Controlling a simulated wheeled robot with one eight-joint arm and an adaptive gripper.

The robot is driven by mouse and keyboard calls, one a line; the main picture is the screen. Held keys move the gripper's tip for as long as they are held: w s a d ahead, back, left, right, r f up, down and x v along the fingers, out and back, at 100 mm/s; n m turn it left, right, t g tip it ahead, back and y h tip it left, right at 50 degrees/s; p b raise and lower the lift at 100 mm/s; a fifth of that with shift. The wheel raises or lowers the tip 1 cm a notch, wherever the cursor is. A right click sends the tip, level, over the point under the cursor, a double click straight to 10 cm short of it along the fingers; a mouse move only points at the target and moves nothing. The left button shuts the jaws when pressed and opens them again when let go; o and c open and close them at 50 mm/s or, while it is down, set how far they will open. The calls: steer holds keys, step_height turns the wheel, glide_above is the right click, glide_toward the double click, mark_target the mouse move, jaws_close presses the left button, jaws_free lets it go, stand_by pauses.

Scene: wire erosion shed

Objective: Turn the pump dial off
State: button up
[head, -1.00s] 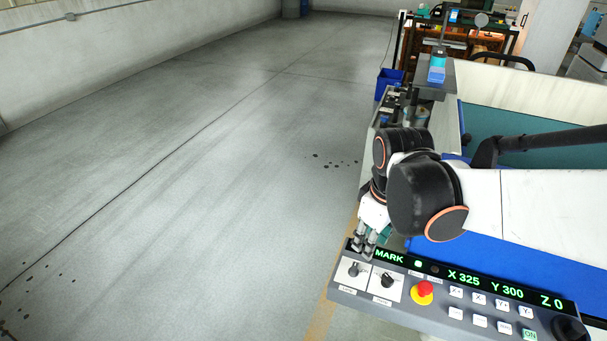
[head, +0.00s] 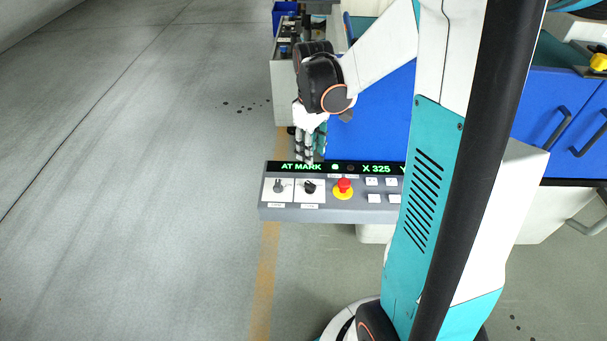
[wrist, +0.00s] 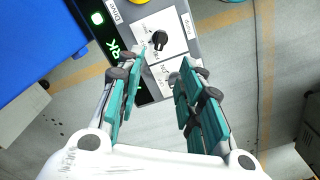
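Two rotary dials sit on white plates at the left end of the control panel: a grey left dial (head: 278,186) and a black right dial (head: 309,187). In the head view, my gripper (head: 311,158) hangs over the panel's display strip, just behind the right dial. In the wrist view, my gripper (wrist: 158,88) is open and empty, with its fingers apart. The black dial (wrist: 160,40) shows beyond the fingertips, untouched. The other dial is mostly hidden by a finger.
A red emergency button (head: 344,186) on a yellow base is right of the dials, with small white buttons (head: 376,198) beyond. The display (head: 300,167) reads "AT MARK" and "X 325". My arm covers the panel's right part. Floor left of the panel is clear.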

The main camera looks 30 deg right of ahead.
mark_target(310, 184)
step_height(310, 184, down, 14)
steer(key=b, duration=0.4)
steer(key=shift+r+b, duration=0.25)
steer(key=shift+b, duration=0.15)
jaws_close()
